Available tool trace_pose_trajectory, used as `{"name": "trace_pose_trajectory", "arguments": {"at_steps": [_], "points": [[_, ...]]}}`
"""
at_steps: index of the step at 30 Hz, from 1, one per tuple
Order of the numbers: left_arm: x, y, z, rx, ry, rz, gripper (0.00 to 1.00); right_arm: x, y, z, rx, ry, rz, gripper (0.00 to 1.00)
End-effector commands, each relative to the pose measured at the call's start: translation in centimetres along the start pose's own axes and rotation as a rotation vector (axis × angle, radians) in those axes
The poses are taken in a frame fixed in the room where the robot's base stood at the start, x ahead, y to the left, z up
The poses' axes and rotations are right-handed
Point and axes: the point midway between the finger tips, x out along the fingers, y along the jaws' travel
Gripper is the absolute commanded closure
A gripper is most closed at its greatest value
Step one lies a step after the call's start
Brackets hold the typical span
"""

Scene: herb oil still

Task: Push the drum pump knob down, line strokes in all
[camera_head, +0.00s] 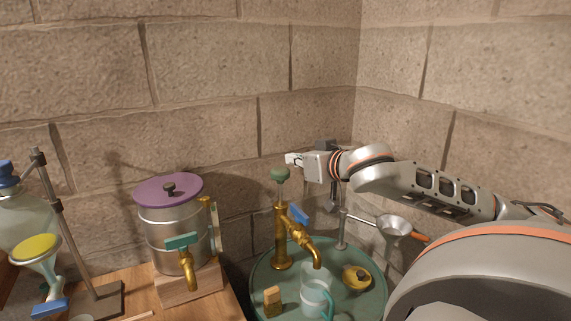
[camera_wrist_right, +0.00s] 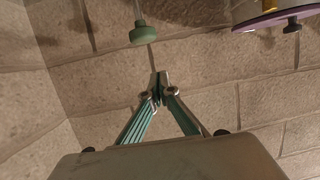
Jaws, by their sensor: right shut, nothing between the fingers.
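The drum pump stands on a green drum top, with a brass body (camera_head: 281,238) and a green knob (camera_head: 280,174) on a thin rod above it. The knob also shows near the top of the right wrist view (camera_wrist_right: 143,34). My right gripper (camera_head: 290,159) comes in from the right, a little above and to the right of the knob. It is shut and empty, and a gap shows between its fingertips (camera_wrist_right: 160,76) and the knob in the wrist view. My left gripper is in neither view.
A glass jug (camera_head: 315,297), a yellow piece (camera_head: 356,279) and a small tan block (camera_head: 272,301) are on the drum top (camera_head: 259,279). A funnel (camera_head: 394,228) is held at the right. A steel pot with a purple lid (camera_head: 169,189) stands left. Stone walls are close behind.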

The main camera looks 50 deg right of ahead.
Motion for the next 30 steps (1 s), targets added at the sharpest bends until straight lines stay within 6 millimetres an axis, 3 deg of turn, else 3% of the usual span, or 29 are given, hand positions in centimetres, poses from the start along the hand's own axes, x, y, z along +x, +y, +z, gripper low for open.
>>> {"name": "trace_pose_trajectory", "arguments": {"at_steps": [6,19,30], "points": [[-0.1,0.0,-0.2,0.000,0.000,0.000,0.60,-0.9,2.2,-0.4,0.014,0.030,0.057,1.00],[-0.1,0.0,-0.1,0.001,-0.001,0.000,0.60,-0.5,2.3,-0.4,0.012,0.031,0.058,1.00],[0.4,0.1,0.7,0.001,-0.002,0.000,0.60,4.4,2.5,-0.4,0.008,0.028,0.058,1.00]]}}
